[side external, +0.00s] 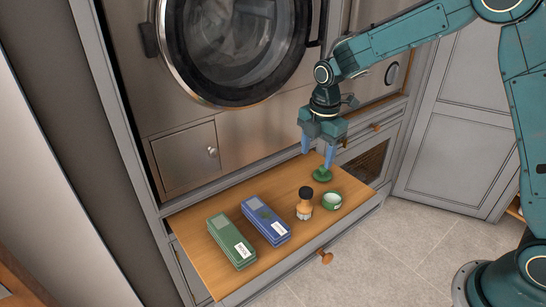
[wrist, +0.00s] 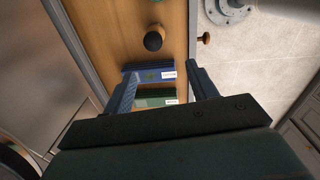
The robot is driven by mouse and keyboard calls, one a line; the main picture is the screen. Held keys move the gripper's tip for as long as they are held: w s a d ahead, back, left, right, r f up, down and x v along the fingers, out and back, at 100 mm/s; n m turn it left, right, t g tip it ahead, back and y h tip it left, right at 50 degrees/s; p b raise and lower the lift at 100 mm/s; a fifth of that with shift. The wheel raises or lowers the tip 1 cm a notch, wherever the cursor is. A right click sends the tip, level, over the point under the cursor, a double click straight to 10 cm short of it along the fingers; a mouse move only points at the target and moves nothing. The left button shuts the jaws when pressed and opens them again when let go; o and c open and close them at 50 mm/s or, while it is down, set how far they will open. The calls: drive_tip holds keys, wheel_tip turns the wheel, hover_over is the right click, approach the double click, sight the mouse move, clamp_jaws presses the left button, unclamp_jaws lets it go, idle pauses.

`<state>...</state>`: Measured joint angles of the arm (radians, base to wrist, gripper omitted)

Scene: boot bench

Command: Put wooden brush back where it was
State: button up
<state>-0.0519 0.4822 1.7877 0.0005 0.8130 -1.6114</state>
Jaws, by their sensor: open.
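The wooden brush (side external: 304,205) stands upright on the pulled-out wooden shelf in the side view, with a dark rounded top, a light wooden body and a small white label low down. In the wrist view the brush (wrist: 153,41) shows from above as a dark round top. My gripper (side external: 319,160) is open and empty, above the shelf, behind and a little right of the brush. Its fingers point down, over a small green round piece (side external: 322,176). In the wrist view my gripper (wrist: 162,77) shows its two fingers apart, with nothing held between them.
A blue box (side external: 266,220) and a green box (side external: 232,240) lie on the shelf left of the brush. A round green tin (side external: 332,201) with a pale top is close right of it. The washing machine front (side external: 235,50) rises behind the shelf (side external: 345,184).

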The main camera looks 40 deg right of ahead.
drive_tip(key=s+d+r+m+t, duration=0.1)
drive_tip(key=s+r+m+t, duration=0.1)
drive_tip(key=s+r+m, duration=0.6)
drive_tip(key=s+r+m+t, duration=0.1)
drive_tip(key=s+r+m, duration=0.1)
drive_tip(key=s, duration=0.5)
drive_tip(key=s+d+r+m+t, duration=0.1)
drive_tip(key=s+r+m, duration=0.1)
drive_tip(key=s+m, duration=0.3)
drive_tip(key=s+r+m+t, duration=0.1)
drive_tip(key=s+r+m, duration=0.2)
drive_tip(key=s, duration=0.5)
drive_tip(key=shift+s+d+m, duration=0.2)
drive_tip(key=shift+s+m, duration=0.15)
drive_tip(key=shift+m, duration=0.15)
